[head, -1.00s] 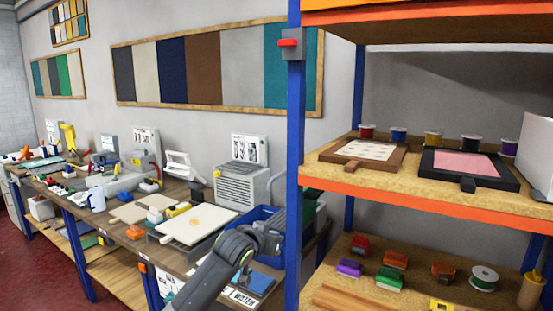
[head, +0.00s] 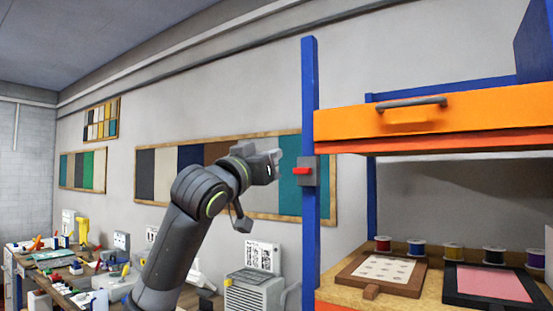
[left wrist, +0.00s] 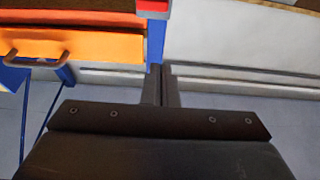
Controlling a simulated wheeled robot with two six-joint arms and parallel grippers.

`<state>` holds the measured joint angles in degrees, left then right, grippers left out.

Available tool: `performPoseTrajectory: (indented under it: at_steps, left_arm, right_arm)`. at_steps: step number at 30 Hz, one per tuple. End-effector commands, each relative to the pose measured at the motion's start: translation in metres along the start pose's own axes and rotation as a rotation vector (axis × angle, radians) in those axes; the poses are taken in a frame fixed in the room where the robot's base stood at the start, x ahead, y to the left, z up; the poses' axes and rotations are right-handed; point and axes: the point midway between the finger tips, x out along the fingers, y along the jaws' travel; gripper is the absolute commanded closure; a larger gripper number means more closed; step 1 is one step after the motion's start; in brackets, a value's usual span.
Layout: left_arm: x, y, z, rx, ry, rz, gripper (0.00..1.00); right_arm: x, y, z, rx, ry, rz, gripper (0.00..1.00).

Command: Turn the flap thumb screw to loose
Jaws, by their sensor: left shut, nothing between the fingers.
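The flap thumb screw appears to be the small red piece (head: 302,171) on a grey block (head: 308,184) fixed to the blue shelf post. It lies crosswise, roughly level. In the left wrist view, the red piece (left wrist: 152,6) shows at the top edge, partly cut off. The orange flap (head: 350,124) with its grey handle spans the upper shelf to the right. My left gripper (head: 277,164) is shut and empty, just left of the screw in the head view, apparently apart from it. Its closed fingers (left wrist: 160,88) show in the wrist view. My right gripper is out of view.
The blue post (head: 309,90) stands beside my left gripper. The shelf below the flap holds framed pieces (head: 380,272) and several thread spools (head: 453,252). A cluttered workbench (head: 75,280) runs along the wall at left.

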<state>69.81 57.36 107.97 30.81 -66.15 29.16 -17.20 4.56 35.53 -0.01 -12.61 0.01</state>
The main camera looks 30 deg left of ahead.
Motion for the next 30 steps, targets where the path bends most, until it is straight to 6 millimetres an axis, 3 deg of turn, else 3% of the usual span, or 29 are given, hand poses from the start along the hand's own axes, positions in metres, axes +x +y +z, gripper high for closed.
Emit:
performPoseTrajectory:
  at_steps: [16, 21, 30]
  left_arm:
    - [0.091, 0.001, -0.004, -0.001, -0.005, 0.001, 1.00]
    - [0.080, 0.000, 0.020, 0.004, -0.005, 0.000, 1.00]
    - [0.073, 0.000, 0.037, 0.002, -0.002, 0.001, 1.00]
  right_arm:
    - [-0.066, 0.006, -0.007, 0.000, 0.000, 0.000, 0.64]
    - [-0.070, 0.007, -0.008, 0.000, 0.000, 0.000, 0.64]
    - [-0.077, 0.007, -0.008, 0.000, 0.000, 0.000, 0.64]
